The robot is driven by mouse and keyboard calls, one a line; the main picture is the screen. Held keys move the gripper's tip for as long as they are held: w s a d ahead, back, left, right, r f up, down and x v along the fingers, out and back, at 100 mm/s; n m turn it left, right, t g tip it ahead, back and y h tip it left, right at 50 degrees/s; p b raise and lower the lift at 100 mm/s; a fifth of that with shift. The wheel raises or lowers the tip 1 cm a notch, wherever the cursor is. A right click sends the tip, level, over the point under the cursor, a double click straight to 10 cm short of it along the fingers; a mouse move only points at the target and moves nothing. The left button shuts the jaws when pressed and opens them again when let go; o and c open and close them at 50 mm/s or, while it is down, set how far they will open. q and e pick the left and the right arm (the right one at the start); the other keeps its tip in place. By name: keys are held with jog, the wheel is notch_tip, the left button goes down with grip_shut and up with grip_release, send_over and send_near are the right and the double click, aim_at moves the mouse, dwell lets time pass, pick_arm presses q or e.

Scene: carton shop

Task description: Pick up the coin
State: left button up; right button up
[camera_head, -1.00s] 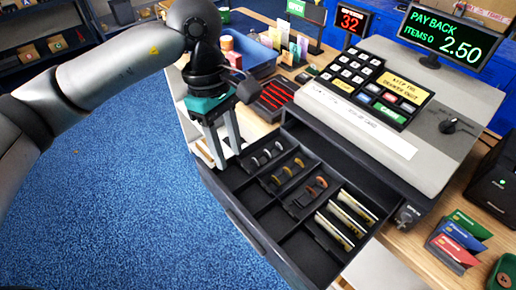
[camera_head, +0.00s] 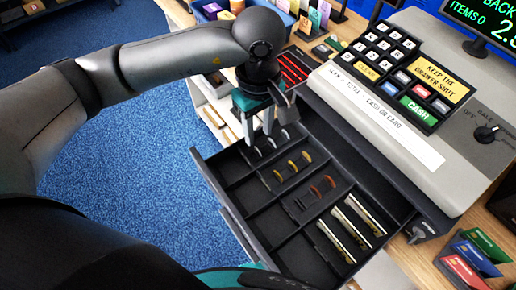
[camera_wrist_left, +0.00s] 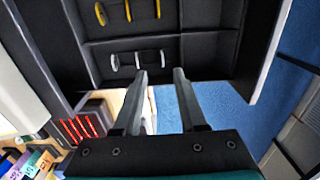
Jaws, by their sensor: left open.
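Coins stand on edge in racks in the open till drawer (camera_head: 262,226). Silver coins (camera_head: 272,143) are in the far-left compartment and also show in the wrist view (camera_wrist_left: 115,62). Gold coins (camera_head: 292,165) come next to them and show at the top of the wrist view (camera_wrist_left: 128,11). Copper coins (camera_head: 328,182) are nearer. My left gripper (camera_head: 259,128) is open and empty, pointing down by the drawer's far-left end, beside the silver coins. In the wrist view its fingertips (camera_wrist_left: 159,75) show just below the silver row. My right gripper is out of view.
Banknotes (camera_head: 350,225) stand in a near compartment. The grey register (camera_head: 425,95) with its keys overhangs the drawer's right side. Coloured cards (camera_head: 470,258) stand on the counter at right. Blue floor (camera_head: 110,150) is open at left.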

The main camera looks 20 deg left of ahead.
aim_at(258, 152)
pick_arm(q)
jog(key=shift+s+f, duration=0.15)
jog(key=shift+f, duration=1.2)
jog(key=shift+s+f, duration=0.1)
jog(key=shift+f, duration=1.25)
jog(key=shift+c, duration=0.4)
grip_shut()
